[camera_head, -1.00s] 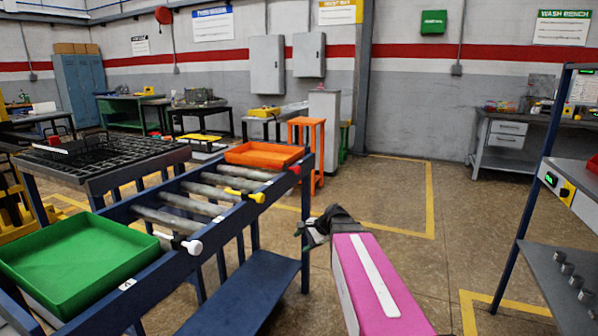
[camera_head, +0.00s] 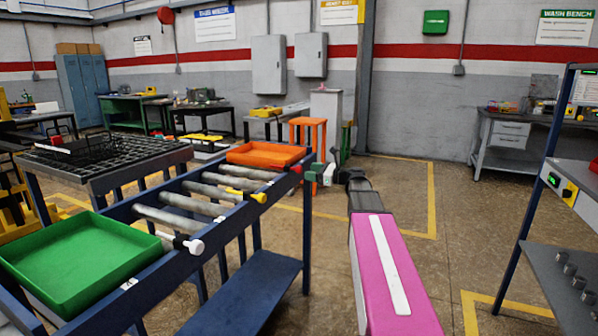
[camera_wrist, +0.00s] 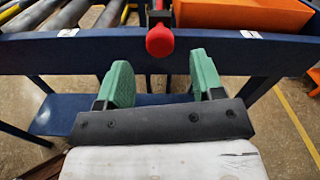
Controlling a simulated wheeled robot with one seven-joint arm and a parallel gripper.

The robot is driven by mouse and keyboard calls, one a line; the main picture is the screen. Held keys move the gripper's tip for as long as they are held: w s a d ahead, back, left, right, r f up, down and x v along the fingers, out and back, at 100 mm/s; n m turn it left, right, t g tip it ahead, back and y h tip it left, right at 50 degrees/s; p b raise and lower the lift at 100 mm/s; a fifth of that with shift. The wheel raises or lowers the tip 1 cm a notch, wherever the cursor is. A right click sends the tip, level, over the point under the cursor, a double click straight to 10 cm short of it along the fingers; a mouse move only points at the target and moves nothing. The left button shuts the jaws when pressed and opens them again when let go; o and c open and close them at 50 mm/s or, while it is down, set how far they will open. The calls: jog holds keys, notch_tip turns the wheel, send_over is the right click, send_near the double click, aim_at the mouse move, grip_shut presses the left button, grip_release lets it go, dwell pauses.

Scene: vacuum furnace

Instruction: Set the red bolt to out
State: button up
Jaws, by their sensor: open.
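The red bolt's knob (camera_head: 296,168) sticks out from the front of the blue roller frame (camera_head: 214,230), near the orange tray. In the wrist view the red knob (camera_wrist: 160,41) is at the top centre, with its shaft running back over the frame. My gripper (camera_head: 319,173) is close to the knob on its right side. In the wrist view my gripper's green fingers (camera_wrist: 160,78) are open and empty.
A yellow bolt (camera_head: 258,197) and a white bolt (camera_head: 194,246) protrude from the same rail. A green tray (camera_head: 80,262) and an orange tray (camera_head: 266,154) sit on the frame. A shelf rack (camera_head: 540,170) stands at the right. The floor between is clear.

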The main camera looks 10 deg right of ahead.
aim_at(301, 170)
jog(key=shift+x, duration=3.05)
